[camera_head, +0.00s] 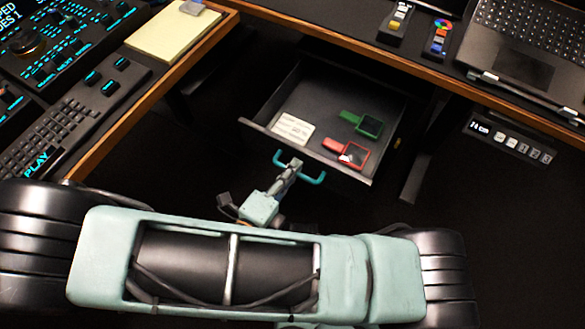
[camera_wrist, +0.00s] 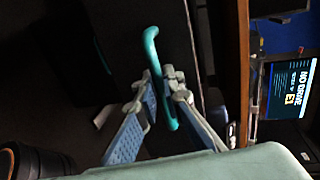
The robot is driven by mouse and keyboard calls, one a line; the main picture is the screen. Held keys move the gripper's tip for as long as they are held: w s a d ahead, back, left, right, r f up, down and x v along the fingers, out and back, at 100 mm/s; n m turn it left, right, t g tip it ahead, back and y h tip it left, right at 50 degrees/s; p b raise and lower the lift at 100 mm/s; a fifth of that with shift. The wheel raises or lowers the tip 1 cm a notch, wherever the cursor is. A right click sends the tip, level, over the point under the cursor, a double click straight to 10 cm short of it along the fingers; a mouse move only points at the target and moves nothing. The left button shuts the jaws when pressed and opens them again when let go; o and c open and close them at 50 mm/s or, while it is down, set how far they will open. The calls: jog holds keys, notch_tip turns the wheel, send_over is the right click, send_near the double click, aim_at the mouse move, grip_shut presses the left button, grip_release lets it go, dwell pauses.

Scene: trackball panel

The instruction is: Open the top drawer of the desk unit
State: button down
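The desk unit's drawer (camera_head: 318,98) stands pulled out from under the desk in the head view, its inside in plain sight. A teal bar handle (camera_head: 313,180) is on its front. My gripper (camera_head: 292,166) is at the handle, reaching it from the front. In the wrist view the handle (camera_wrist: 151,42) passes between the two fingers of my gripper (camera_wrist: 162,82), which are closed in on both sides of it. Other drawers of the unit cannot be made out in the dark.
The drawer holds a green-framed magnifier (camera_head: 369,126), a red-framed one (camera_head: 351,154) and a pale card (camera_head: 293,129). The wooden desk edge (camera_head: 385,66) runs above it. A laptop (camera_head: 525,65), a keyboard (camera_head: 60,130) and a yellow notepad (camera_head: 172,32) lie on the desk. A dark leg stands right of the drawer.

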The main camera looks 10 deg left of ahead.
jog(key=v, duration=0.1)
jog(key=p+v, duration=0.1)
jog(key=v, duration=0.1)
jog(key=shift+s+a+f, duration=0.15)
jog(key=shift+s+f, duration=0.1)
jog(key=shift+f, duration=0.05)
jog(key=c, duration=2.3)
grip_release()
jog(key=shift+c, duration=0.2)
jog(key=v, duration=1.2)
